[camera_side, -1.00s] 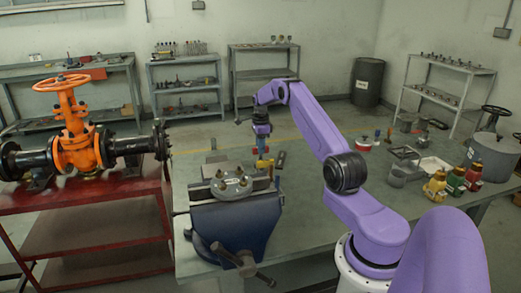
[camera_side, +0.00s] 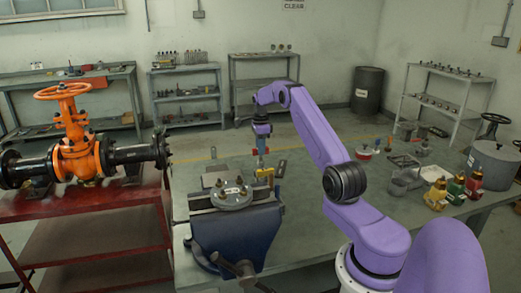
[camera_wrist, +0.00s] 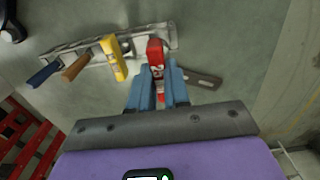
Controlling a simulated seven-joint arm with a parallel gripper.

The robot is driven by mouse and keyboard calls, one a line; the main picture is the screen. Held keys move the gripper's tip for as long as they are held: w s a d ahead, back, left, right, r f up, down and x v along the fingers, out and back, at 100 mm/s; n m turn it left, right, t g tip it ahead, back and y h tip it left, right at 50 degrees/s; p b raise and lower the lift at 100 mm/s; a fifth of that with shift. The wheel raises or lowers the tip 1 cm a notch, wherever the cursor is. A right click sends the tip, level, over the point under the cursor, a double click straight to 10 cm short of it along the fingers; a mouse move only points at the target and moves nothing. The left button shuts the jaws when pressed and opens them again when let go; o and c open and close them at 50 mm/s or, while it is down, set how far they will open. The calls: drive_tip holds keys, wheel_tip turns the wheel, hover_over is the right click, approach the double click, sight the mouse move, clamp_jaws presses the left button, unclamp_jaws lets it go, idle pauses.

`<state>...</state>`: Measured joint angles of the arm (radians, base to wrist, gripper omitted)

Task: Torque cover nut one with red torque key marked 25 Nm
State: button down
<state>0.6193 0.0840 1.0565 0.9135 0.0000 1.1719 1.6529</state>
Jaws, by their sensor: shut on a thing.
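My gripper (camera_wrist: 159,88) is shut on the red torque key (camera_wrist: 155,53) in the wrist view. The key has white marking that is too small to read surely. It overlaps the right end of a grey rack (camera_wrist: 85,46); I cannot tell whether it is clear of it. A yellow key (camera_wrist: 113,58), a brown key (camera_wrist: 75,68) and a blue key (camera_wrist: 43,74) are at the rack. In the side view my gripper (camera_side: 261,152) is above the yellow key (camera_side: 264,173). The round grey cover (camera_side: 231,196) with several nuts lies on the vise; nut one cannot be told apart.
The blue vise (camera_side: 235,232) stands at the bench's front left. An orange gate valve (camera_side: 76,155) is on a red table at left. Small coloured valves (camera_side: 455,189), trays (camera_side: 405,170) and a grey pot (camera_side: 492,163) stand at right. The bench middle is clear.

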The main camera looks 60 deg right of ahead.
drive_tip(key=shift+r, duration=0.1)
drive_tip(key=a+r+n, duration=0.2)
drive_tip(key=a+r, duration=0.4)
drive_tip(key=a, duration=0.3)
drive_tip(key=w+a+r+n, duration=0.1)
drive_tip(key=a+r+n, duration=0.1)
drive_tip(key=a+r, duration=0.55)
drive_tip(key=a+r+n, duration=0.2)
drive_tip(key=a+r, duration=0.2)
drive_tip(key=a, duration=0.7)
drive_tip(key=s+a+r+n, duration=0.4)
drive_tip(key=s+a+r, duration=0.3)
drive_tip(key=s+a, duration=0.4)
drive_tip(key=s+a+n, duration=0.3)
drive_tip(key=s+a, duration=0.2)
drive_tip(key=s, duration=0.5)
drive_tip(key=shift+a+f, duration=0.2)
drive_tip(key=shift+a, duration=0.2)
drive_tip(key=shift+f, duration=1.4)
idle(1.0)
